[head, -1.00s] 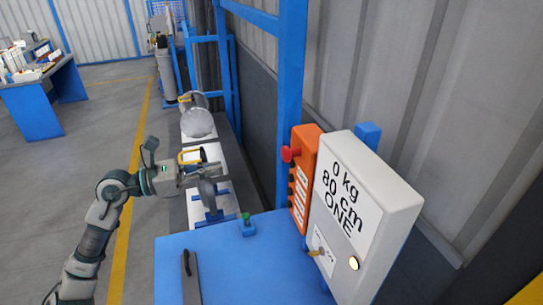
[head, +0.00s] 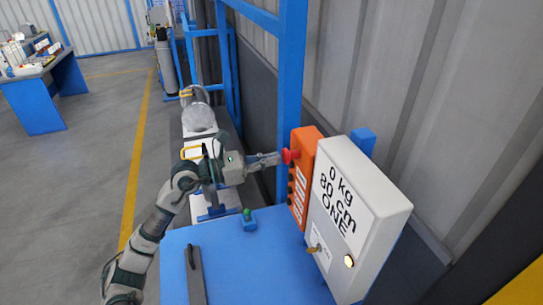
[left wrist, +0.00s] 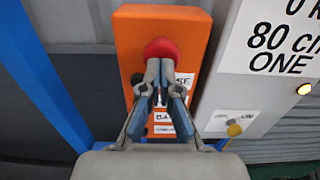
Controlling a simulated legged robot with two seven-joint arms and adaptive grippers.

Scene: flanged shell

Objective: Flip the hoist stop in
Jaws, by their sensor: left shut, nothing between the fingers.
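The hoist stop is a red mushroom button (head: 287,156) near the top of an orange control box (head: 304,170). In the left wrist view the red button (left wrist: 160,48) sits straight ahead, just beyond my fingertips. My left gripper (head: 278,158) is shut and empty, its fingertips at or very near the button; I cannot tell for sure whether they touch. In the left wrist view the fingers (left wrist: 160,70) come together in front of the button and cover its lower part and some labels. My right gripper is not in view.
A pale grey box (head: 352,212) reading "0 kg 80 cm ONE" stands right of the orange box, with a key switch and lit button. A blue post (head: 291,80) rises behind. The blue bench top (head: 250,260) holds a small green button and a dark handle.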

